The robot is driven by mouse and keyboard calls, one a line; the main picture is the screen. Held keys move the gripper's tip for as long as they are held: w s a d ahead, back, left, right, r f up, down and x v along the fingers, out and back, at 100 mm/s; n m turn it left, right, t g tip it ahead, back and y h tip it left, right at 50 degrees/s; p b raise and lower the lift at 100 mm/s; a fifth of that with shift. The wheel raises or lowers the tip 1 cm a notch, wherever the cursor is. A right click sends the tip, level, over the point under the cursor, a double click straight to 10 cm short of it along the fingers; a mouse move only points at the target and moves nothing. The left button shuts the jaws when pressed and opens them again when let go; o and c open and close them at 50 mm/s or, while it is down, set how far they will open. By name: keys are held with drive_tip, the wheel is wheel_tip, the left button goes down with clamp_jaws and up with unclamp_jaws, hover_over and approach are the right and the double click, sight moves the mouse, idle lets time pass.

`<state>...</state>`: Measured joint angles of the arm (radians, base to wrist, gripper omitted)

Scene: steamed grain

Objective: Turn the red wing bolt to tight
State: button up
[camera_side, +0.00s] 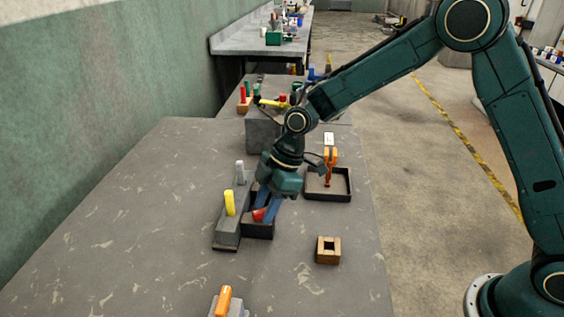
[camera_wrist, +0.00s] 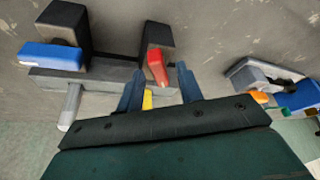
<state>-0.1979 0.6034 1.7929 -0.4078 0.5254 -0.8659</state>
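The red wing bolt (camera_wrist: 157,66) is on a dark block (camera_wrist: 160,38) at one end of a grey bar (camera_wrist: 105,77). In the side view the red bolt (camera_side: 258,214) is partly hidden by my gripper (camera_side: 266,214). My gripper is open, its two blue fingers pointing down at the red bolt. In the wrist view the red bolt's near end lies between the fingertips (camera_wrist: 160,70), with a visible gap on each side. I cannot tell the bolt's exact angle to its tight position.
A blue wing bolt (camera_wrist: 50,56) sits on the bar's other dark block. Yellow (camera_side: 229,203) and grey (camera_side: 240,172) handles stand along the bar. A black tray (camera_side: 345,196) with an orange tool, a wooden block (camera_side: 328,250) and an orange-handled piece (camera_side: 223,300) are nearby. The table's left is clear.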

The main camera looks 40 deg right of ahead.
drive_tip(key=shift+c, duration=0.3)
clamp_jaws()
drive_tip(key=shift+m, duration=0.3)
drive_tip(key=m+t, duration=0.1)
drive_tip(key=m, duration=0.1)
drive_tip(key=m+h, duration=0.1)
drive_tip(key=m, duration=0.2)
drive_tip(key=shift+s+a+t, duration=0.1)
drive_tip(key=shift+s+t, duration=0.1)
drive_tip(key=shift+t, duration=0.2)
drive_tip(key=m+h, duration=0.1)
drive_tip(key=m, duration=0.1)
drive_tip(key=m+t+h, duration=0.1)
drive_tip(key=m, duration=0.2)
drive_tip(key=shift+a+m, duration=0.1)
drive_tip(key=shift+m, duration=0.2)
drive_tip(key=m+h, duration=0.1)
drive_tip(key=m, duration=0.2)
drive_tip(key=m+h, duration=0.1)
drive_tip(key=m, duration=0.2)
drive_tip(key=shift+a, duration=0.2)
drive_tip(key=m+h, duration=0.1)
drive_tip(key=m, duration=0.2)
drive_tip(key=m+h, duration=0.1)
drive_tip(key=m, duration=0.2)
drive_tip(key=shift+a+m+g+h, duration=0.1)
drive_tip(key=shift+m+g+h, duration=0.2)
drive_tip(key=shift+m+g, duration=0.1)
